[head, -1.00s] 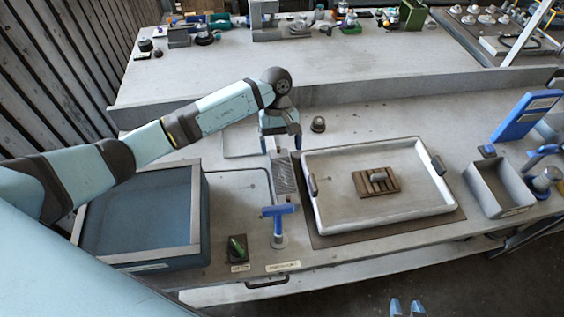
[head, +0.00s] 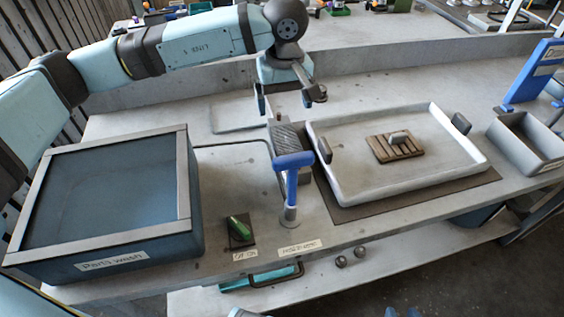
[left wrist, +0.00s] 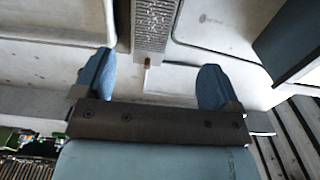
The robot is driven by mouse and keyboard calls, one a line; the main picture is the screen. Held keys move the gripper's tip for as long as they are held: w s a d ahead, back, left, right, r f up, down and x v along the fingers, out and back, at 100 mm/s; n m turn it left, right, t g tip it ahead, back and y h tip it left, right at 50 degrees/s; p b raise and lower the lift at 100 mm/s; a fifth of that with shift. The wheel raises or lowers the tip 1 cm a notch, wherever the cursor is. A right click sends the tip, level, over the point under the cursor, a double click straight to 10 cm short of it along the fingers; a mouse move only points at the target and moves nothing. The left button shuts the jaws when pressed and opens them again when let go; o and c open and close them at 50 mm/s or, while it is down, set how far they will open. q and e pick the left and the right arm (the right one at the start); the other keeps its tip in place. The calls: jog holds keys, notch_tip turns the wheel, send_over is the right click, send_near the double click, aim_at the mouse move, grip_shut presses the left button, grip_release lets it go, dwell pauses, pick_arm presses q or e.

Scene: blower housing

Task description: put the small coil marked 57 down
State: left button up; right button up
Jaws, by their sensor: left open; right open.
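My left gripper (head: 285,106) hangs open near the back end of a ribbed grey strip (head: 290,141), left of the white tray. In the left wrist view its two blue fingers (left wrist: 155,78) are wide apart with nothing held between them. My right gripper (head: 401,313) shows only as blue fingertips at the bottom edge, apart and empty.
A blue-handled tool (head: 292,180) stands upright in front. A parts wash bin (head: 185,215) is at left, a grey box (head: 520,150) at right. Bare bench lies behind the tray.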

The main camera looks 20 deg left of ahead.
aim_at(288, 142)
pick_arm(q)
notch_tip(288, 142, down, 8)
jog(key=shift+w+d+f, duration=0.1)
jog(key=shift+f, duration=0.1)
jog(key=f, duration=0.5)
jog(key=shift+w+d+f, duration=0.1)
jog(key=shift+w+d, duration=0.05)
jog(key=shift+d, duration=0.1)
jog(key=c, duration=1.4)
